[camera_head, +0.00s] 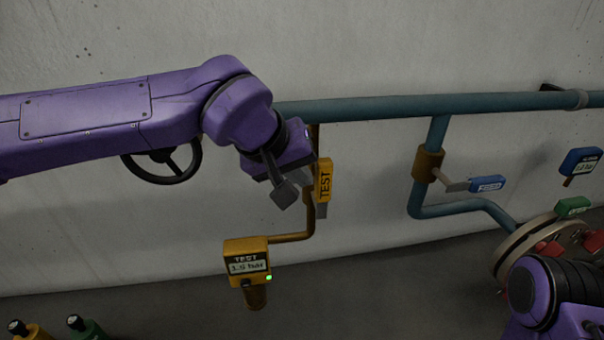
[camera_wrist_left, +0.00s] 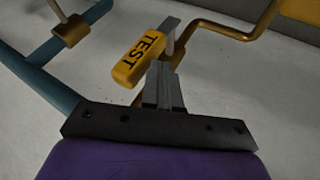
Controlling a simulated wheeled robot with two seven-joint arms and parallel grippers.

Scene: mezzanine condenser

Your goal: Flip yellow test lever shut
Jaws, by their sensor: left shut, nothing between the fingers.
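The yellow test lever (camera_head: 324,180), marked TEST, hangs roughly upright on the thin brass branch pipe below the blue main pipe. A grey end shows under its yellow grip. My left gripper (camera_head: 285,194) is just left of the lever, shut and empty. In the left wrist view the yellow grip (camera_wrist_left: 139,60) lies slanted just beyond the closed fingertips (camera_wrist_left: 162,70), very near them. I cannot tell whether they touch. My left wrist hides part of the pipe and lever mount in the head view. My right gripper is out of view.
A yellow test gauge box (camera_head: 247,255) with a lit green lamp sits below left. A dark handwheel (camera_head: 162,165) is behind my left arm. A blue-handled lever (camera_head: 487,184) is to the right, with a round flanged part (camera_head: 525,245) lower right.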

